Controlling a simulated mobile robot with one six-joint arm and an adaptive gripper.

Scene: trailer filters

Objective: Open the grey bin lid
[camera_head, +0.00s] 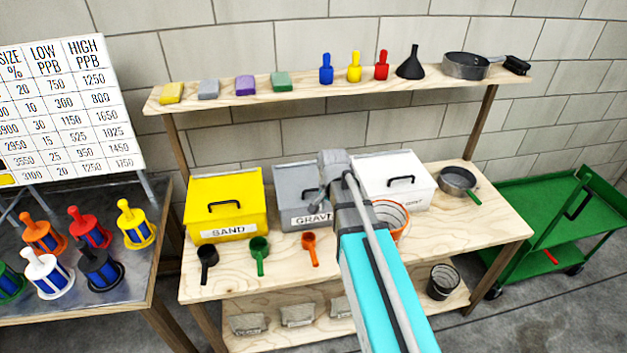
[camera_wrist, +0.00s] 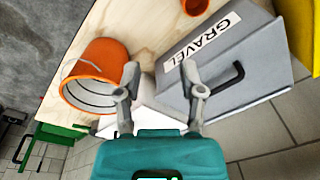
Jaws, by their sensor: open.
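The grey bin (camera_head: 294,183) with the GRAVEL label stands between the yellow bin and the white bin, and its lid looks shut. In the wrist view the grey lid (camera_wrist: 262,62) carries a black bar handle (camera_wrist: 231,80). My gripper (camera_wrist: 162,82) is open and empty, with its two fingers apart. In that view the handle lies just right of the right finger, outside the gap between the fingers. I cannot tell whether a finger touches the lid.
The yellow SAND bin (camera_head: 227,203) and white bin (camera_head: 396,180) flank the grey one. An orange bucket (camera_wrist: 98,72) stands close to my left finger. Small scoops lie along the bench front, and a shelf (camera_head: 330,85) with tools runs above.

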